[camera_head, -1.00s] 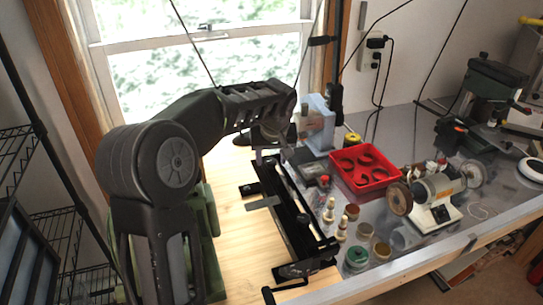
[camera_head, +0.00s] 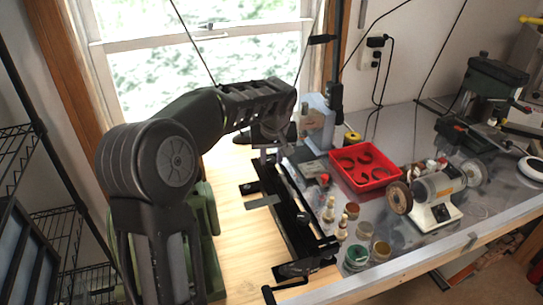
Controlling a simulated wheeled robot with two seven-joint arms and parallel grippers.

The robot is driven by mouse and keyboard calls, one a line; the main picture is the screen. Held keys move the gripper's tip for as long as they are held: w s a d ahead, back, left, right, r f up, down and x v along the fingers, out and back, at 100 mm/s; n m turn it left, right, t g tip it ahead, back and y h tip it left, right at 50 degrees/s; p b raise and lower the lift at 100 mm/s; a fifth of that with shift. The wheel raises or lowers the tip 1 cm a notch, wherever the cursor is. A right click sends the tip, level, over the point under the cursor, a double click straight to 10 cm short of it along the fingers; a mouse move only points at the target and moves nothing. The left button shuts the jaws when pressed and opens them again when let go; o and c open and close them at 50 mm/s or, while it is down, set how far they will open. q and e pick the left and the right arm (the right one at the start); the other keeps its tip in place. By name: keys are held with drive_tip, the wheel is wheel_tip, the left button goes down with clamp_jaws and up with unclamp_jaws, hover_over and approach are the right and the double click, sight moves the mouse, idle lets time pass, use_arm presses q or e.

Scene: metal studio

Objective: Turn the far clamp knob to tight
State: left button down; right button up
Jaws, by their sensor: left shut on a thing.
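A black clamp frame (camera_head: 300,222) lies lengthwise on the wooden bench top, running from the window side toward the front edge. My left arm comes in from the left, and its gripper (camera_head: 268,153) points down at the far end of this frame. The gripper is shut on the far clamp knob, which is mostly hidden behind the fingers and wrist. I cannot read how far the knob is turned. A near black clamp part (camera_head: 298,268) shows at the front end of the frame. My right gripper is not in view.
A red tray (camera_head: 383,182) stands right of the frame, with small jars (camera_head: 356,257) and bottles close along the frame's right side. A bench grinder (camera_head: 435,192) stands farther right. A light blue machine (camera_head: 318,122) stands behind, near the gripper. Bare wood shows left of the frame.

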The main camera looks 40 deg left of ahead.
use_arm(q)
drive_tip(key=shift+a+m+t+h, duration=0.15)
drive_tip(key=shift+m+t+h, duration=0.25)
drive_tip(key=shift+m, duration=0.9)
drive_tip(key=shift+s+a+m+t+h, duration=0.1)
drive_tip(key=shift+m+t+h, duration=0.4)
drive_tip(key=shift+m, duration=1.3)
drive_tip(key=c, duration=1.1)
unclamp_jaws()
drive_tip(key=shift+r, duration=0.1)
drive_tip(key=b+v, duration=0.1)
drive_tip(key=v, duration=0.6)
drive_tip(key=shift+r+b, duration=0.35)
drive_tip(key=shift+r, duration=0.05)
drive_tip(key=shift+f, duration=0.1)
